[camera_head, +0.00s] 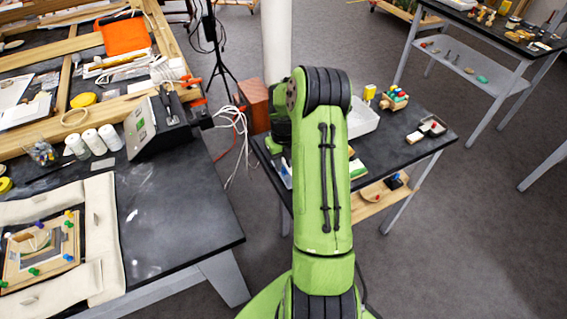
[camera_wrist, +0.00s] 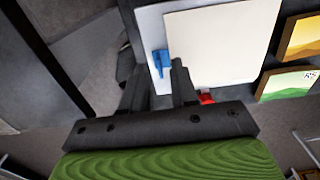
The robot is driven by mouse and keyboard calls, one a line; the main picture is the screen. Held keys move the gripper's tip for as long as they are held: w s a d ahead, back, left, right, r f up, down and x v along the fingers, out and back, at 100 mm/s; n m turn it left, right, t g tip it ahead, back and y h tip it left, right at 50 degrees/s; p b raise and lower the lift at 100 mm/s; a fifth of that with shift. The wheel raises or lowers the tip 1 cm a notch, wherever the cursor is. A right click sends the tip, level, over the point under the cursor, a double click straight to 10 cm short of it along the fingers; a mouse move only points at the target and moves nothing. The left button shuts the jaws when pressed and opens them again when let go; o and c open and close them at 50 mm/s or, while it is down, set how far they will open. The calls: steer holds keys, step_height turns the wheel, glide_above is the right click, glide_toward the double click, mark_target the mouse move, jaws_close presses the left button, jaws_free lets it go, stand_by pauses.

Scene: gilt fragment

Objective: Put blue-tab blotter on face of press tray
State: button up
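In the wrist view, a cream blotter sheet (camera_wrist: 218,45) lies on a white backing. A blue tab (camera_wrist: 160,63) is at its left edge. My gripper (camera_wrist: 161,75) has its two dark fingers apart, with a gap between them and the blue tab just beyond that gap. Nothing shows held in it. In the head view my arm hides the gripper and most of the blotter. I cannot identify the press tray for certain; a wooden frame with coloured pegs (camera_head: 14,262) lies on pale cloth at the far left.
A red piece (camera_wrist: 206,97) sits near the right finger. Two small pictures (camera_wrist: 290,85) lie right of the blotter.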

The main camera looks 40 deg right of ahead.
step_height(320, 180, up, 11)
steer(key=s+a+r+n+t+h, duration=0.1)
steer(key=s+a+r+n+h, duration=0.15)
steer(key=a+r+n, duration=1.05)
steer(key=s+a+r+n+t+y, duration=0.1)
steer(key=s+a+n, duration=0.5)
steer(key=n, duration=0.7)
steer(key=s+a+r+n+t+y, duration=0.1)
steer(key=s+a+n+t, duration=0.2)
steer(key=s+a+n, duration=0.4)
steer(key=s+n, duration=0.4)
steer(key=n, duration=0.2)
steer(key=shift+s+t+p, duration=0.3)
steer(key=shift+p, duration=0.1)
steer(key=shift+y, duration=0.25)
